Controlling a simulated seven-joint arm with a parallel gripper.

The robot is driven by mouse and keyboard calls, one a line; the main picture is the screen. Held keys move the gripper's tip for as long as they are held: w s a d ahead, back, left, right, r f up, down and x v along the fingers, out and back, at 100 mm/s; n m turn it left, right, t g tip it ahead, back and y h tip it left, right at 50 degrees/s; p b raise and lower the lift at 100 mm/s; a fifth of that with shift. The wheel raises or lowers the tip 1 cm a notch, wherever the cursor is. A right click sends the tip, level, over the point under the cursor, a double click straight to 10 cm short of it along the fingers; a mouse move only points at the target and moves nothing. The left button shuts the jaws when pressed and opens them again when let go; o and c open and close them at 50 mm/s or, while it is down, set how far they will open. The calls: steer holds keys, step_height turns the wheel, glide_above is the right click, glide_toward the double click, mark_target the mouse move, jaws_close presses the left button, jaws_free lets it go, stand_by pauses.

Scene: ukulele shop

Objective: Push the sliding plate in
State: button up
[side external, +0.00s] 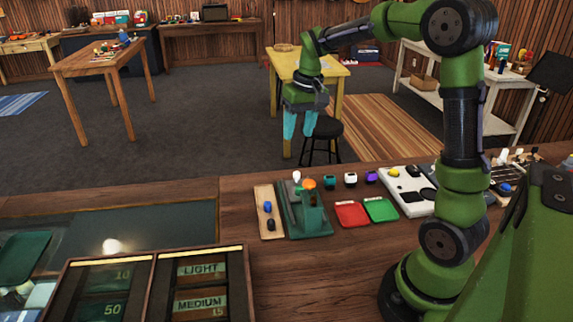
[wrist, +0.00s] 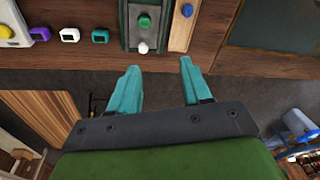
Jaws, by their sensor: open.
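A green device (side external: 308,219) stands on the wooden counter, with a white knob (side external: 297,176) at its far end and an orange piece (side external: 309,184) on top. In the wrist view the device (wrist: 154,30) shows a green round knob (wrist: 145,20) and the white knob (wrist: 143,48) at the end nearest my gripper. I cannot clearly tell the sliding plate from the device's base. My gripper (side external: 300,128) is open and empty, with teal fingers pointing down, apart from the device. In the wrist view its fingertips (wrist: 158,66) lie near the counter edge, short of the white knob.
A wooden strip (side external: 264,195) with blue and black knobs lies beside the device. Red (side external: 352,214) and green (side external: 381,210) trays, several small coloured blocks and a white panel (side external: 412,203) are on the right. A labelled box (side external: 152,285) stands in front left.

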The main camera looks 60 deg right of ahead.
steer(key=g, duration=0.1)
glide_above(297, 173)
steer(key=f, duration=0.2)
step_height(297, 173, up, 2)
steer(key=n, duration=0.2)
steer(key=shift+g, duration=0.3)
step_height(297, 173, down, 17)
steer(key=shift+r, duration=0.2)
steer(key=shift+c, duration=0.3)
jaws_close()
